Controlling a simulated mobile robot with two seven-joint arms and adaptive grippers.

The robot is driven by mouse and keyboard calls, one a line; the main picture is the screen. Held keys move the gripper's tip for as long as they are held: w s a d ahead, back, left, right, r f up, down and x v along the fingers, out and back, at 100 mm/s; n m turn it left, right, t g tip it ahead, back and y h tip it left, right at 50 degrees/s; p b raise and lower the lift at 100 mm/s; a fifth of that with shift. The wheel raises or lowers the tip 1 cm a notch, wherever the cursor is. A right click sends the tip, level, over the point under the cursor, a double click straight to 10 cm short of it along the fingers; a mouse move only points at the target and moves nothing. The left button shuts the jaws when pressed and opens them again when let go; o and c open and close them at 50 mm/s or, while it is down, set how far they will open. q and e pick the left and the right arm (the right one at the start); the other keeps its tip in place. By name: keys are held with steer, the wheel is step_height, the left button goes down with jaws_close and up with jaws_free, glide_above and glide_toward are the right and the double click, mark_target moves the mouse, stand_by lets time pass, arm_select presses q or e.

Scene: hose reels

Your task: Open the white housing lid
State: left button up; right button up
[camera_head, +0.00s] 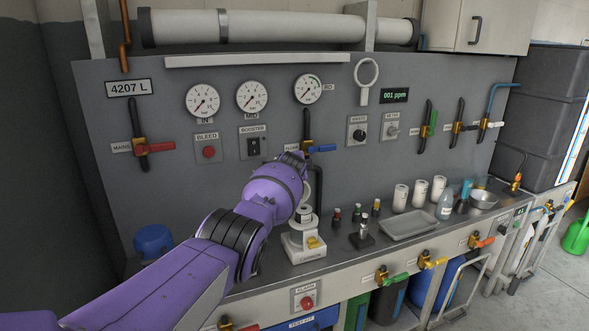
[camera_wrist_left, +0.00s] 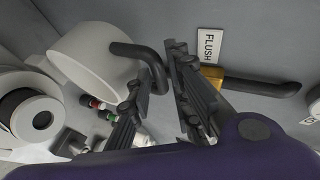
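The white round housing lid (camera_wrist_left: 88,58) shows in the left wrist view, with a curved black handle (camera_wrist_left: 135,52). It stands tilted up beside a white ring-shaped part with a dark core (camera_wrist_left: 40,118). In the head view the lid is mostly hidden behind my left arm. The white housing base (camera_head: 303,250) sits on the counter, with a yellow part on its front. My left gripper (camera_wrist_left: 163,62) is open, its fingers apart. The handle's end shows in the picture between the fingertips; I cannot tell whether they touch it. My right gripper is not in view.
Behind is a grey panel (camera_head: 225,130) with gauges, a flush valve with a blue lever (camera_head: 322,149) and other valves. Right of the housing are small bottles (camera_head: 365,228), a grey tray (camera_head: 408,224), white cylinders (camera_head: 419,193) and a metal bowl (camera_head: 483,199).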

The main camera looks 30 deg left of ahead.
arm_select(q)
steer(key=shift+s+f, duration=0.1)
steer(key=v, duration=1.2)
stand_by(0.4)
